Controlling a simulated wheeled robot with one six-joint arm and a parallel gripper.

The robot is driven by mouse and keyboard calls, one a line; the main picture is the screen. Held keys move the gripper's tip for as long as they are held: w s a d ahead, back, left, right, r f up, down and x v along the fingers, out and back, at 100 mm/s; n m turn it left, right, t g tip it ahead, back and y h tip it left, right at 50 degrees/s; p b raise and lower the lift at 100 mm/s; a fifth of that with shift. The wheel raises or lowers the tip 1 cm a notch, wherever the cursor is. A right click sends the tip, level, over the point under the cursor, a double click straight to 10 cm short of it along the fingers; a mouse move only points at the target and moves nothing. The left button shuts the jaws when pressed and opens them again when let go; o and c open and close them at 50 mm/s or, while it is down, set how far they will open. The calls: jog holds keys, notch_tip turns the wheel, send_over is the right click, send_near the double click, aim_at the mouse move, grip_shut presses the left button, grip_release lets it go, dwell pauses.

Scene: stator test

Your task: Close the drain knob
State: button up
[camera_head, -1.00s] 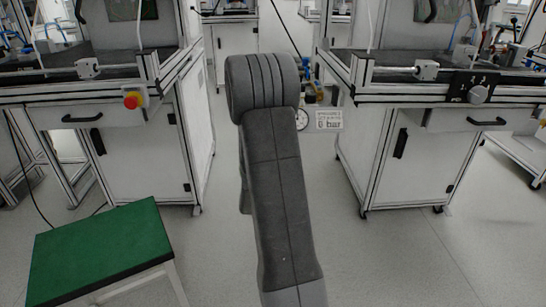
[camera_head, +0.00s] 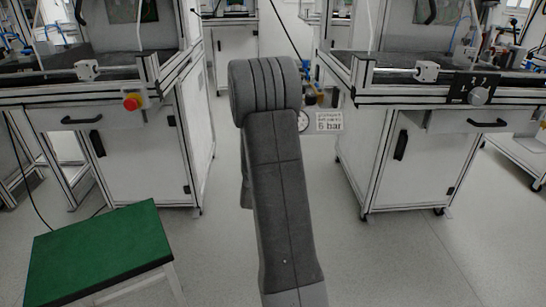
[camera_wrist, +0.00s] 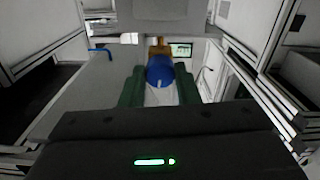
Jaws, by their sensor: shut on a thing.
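In the wrist view my gripper (camera_wrist: 159,70) has a green finger on each side of a rounded blue knob (camera_wrist: 160,75) and is shut on it. A small pale mark shows on the knob's near side. A brass-coloured fitting (camera_wrist: 159,48) sits just beyond it. In the head view my grey arm hides the gripper and the knob. Right of the arm, part of the air unit (camera_head: 311,95) shows, with blue and brass-coloured parts. A round pressure gauge (camera_head: 303,121) is below it. I cannot tell how far the knob is turned.
A label reading 6 bar (camera_head: 329,121) is beside the gauge. White workbench cabinets stand at left (camera_head: 150,160) and right (camera_head: 410,165). A green-topped stool (camera_head: 100,250) is at lower left. Grey floor (camera_head: 390,270) is clear at lower right.

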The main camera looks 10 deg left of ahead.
jog(key=shift+f+m, duration=0.1)
jog(key=shift+m, duration=0.2)
jog(key=shift+a+r+m+b, duration=0.1)
jog(key=shift+m+b, duration=0.3)
jog(key=shift+m, duration=3.6)
jog(key=shift+r+m+b, duration=0.1)
jog(key=shift+m+b, duration=0.3)
jog(key=shift+m, duration=3.9)
jog(key=o, duration=1)
jog(key=shift+c, duration=0.2)
jog(key=p+v, duration=0.1)
jog(key=v, duration=1.2)
jog(key=shift+s+p, duration=0.35)
jog(key=shift+s, duration=0.05)
